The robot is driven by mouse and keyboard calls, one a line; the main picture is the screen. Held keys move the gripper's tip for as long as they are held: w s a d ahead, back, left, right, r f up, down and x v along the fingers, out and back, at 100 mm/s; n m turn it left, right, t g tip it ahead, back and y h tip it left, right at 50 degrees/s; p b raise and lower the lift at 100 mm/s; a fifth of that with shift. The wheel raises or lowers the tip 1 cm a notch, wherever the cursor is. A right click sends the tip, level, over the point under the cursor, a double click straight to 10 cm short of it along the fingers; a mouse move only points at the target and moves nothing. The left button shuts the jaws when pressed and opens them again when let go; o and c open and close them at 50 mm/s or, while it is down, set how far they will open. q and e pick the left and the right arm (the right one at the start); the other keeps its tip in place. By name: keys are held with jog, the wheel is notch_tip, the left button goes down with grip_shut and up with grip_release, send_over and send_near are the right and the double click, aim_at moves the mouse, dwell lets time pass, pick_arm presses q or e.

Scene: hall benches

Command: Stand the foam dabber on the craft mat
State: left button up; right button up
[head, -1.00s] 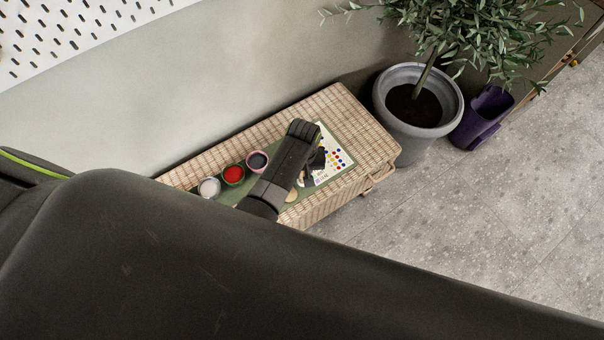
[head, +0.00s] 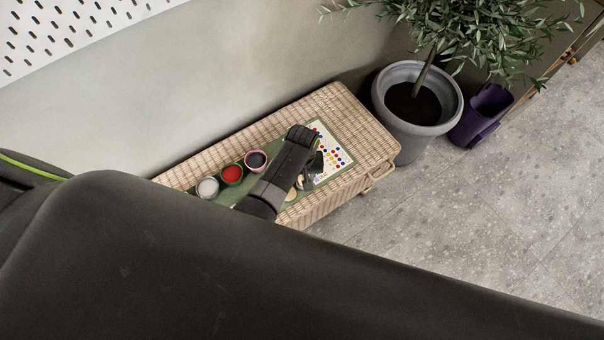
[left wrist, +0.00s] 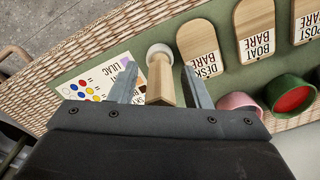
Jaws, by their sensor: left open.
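The foam dabber has a white round foam end (left wrist: 158,51) and a pale wooden handle (left wrist: 160,84) in the left wrist view. My left gripper (left wrist: 160,70) is open, with one finger on each side of the handle. I cannot tell whether either finger touches it, or whether the dabber lies or stands. The green craft mat (left wrist: 222,78) lies under the dabber and tags; it also shows in the head view (head: 218,199). My left gripper (head: 309,174) hides the dabber in the head view. My right gripper is not in view.
The mat lies on a woven wicker bench (head: 355,115). It holds a white pot (head: 208,187), red pot (head: 232,173), pink pot (head: 256,161), colour-dot card (head: 337,163) and wooden tags (left wrist: 254,30). A grey planter (head: 418,120) and purple container (head: 483,117) stand on the right.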

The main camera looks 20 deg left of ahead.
pick_arm(q)
jog(key=shift+r, duration=0.1)
jog(key=shift+r, duration=0.3)
notch_tip(320, 180, up, 12)
jog(key=p, duration=0.3)
jog(key=shift+f, duration=0.25)
